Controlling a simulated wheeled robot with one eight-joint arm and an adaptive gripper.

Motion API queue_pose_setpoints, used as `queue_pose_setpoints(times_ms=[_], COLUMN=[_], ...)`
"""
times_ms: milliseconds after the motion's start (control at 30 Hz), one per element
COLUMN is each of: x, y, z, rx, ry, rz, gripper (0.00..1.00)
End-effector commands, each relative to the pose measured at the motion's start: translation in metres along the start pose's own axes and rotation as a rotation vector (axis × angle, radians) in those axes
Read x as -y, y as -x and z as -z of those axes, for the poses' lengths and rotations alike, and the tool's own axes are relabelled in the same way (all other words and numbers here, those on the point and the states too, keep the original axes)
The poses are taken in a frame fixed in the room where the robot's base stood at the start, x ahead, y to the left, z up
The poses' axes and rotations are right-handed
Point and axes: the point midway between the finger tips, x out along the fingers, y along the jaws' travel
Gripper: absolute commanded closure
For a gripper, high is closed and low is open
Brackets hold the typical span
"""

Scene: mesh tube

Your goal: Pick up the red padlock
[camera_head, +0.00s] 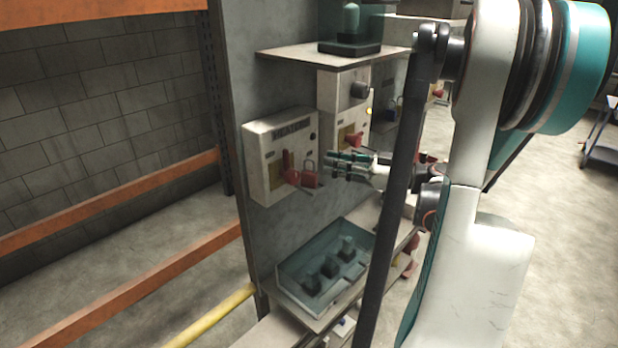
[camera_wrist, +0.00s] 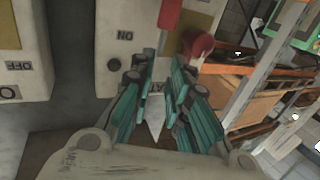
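The red padlock (camera_head: 309,177) hangs on the front of a white switch box (camera_head: 265,160), just right of a red lever (camera_head: 289,165). My gripper (camera_head: 333,166) is to the right of the padlock, apart from it, with its teal fingers pointing left towards it. In the wrist view a rounded red thing (camera_wrist: 196,42), which looks like the padlock, shows beyond the right finger, partly hidden by it. The red lever (camera_wrist: 170,16) is above the fingers. My gripper (camera_wrist: 156,78) is open, with a gap between the fingers and nothing seen held there.
A second white box (camera_head: 345,110) with a red part stands behind on the same grey panel. A shelf (camera_head: 330,53) juts out above. A teal-walled tray (camera_head: 300,292) with dark blocks is below. Orange rails (camera_head: 120,195) run at left.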

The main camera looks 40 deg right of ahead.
Motion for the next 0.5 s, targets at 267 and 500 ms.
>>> queue_pose_setpoints(times_ms=[267,500], x=[0.000,-0.003], y=[-0.024,-0.056], z=[0.000,-0.003], rx=[0.001,0.001], ry=[-0.001,-0.001], rz=[0.000,0.002], gripper=[0.84,0.84])
